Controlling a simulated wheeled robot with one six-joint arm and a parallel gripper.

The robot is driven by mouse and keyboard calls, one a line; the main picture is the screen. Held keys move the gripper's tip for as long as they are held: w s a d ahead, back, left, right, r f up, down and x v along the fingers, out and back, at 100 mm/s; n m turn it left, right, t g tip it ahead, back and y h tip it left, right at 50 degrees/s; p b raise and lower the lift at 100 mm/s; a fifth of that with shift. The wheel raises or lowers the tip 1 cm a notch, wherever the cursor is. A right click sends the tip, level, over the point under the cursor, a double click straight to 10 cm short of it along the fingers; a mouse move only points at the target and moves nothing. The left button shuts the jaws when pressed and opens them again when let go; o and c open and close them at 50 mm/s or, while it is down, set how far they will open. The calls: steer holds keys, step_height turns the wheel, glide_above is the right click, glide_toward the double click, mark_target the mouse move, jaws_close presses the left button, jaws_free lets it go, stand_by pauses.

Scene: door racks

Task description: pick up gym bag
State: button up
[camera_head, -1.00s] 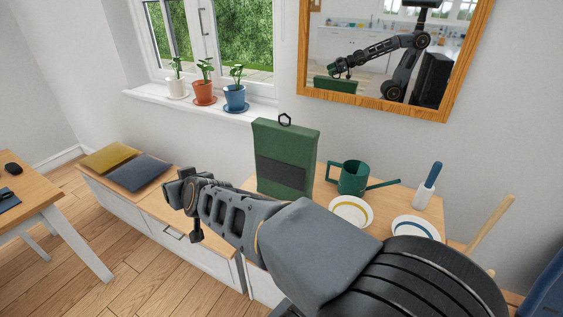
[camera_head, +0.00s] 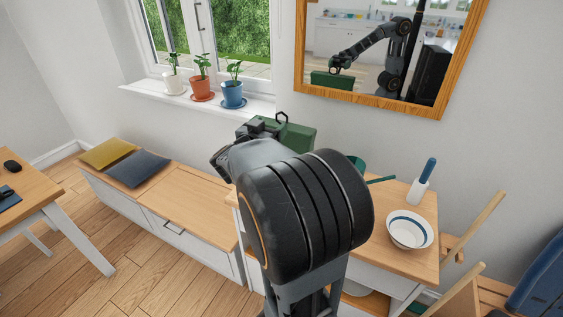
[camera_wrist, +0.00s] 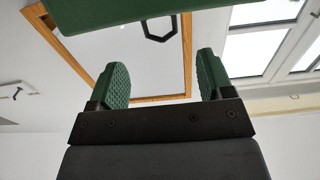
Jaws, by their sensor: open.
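The gym bag appears as a green upright block with a black hexagonal loop on top. In the head view my arm covers most of the bag (camera_head: 301,138), but its upper right part and the loop (camera_head: 282,117) show. In the wrist view the bag (camera_wrist: 150,12) fills the top edge and the loop (camera_wrist: 146,37) juts from it. My gripper (camera_wrist: 162,75) is open and empty there, its two green pads apart, with the loop beyond the fingertips and between them sideways. In the head view my gripper (camera_head: 254,129) is partly hidden beside the bag's top.
A wooden-topped cabinet (camera_head: 385,250) carries a green watering can (camera_head: 359,163), mostly hidden, a bowl (camera_head: 409,230) and a blue-handled brush (camera_head: 424,182). Potted plants (camera_head: 202,78) stand on the windowsill behind. A framed mirror (camera_head: 380,100) hangs on the wall. The low bench (camera_head: 196,208) at left has clear top space.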

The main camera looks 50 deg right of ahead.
mark_target(282, 113)
steer(key=shift+p+x, duration=0.75)
steer(key=shift+x, duration=3.35)
steer(key=shift+a, duration=0.1)
jaws_close()
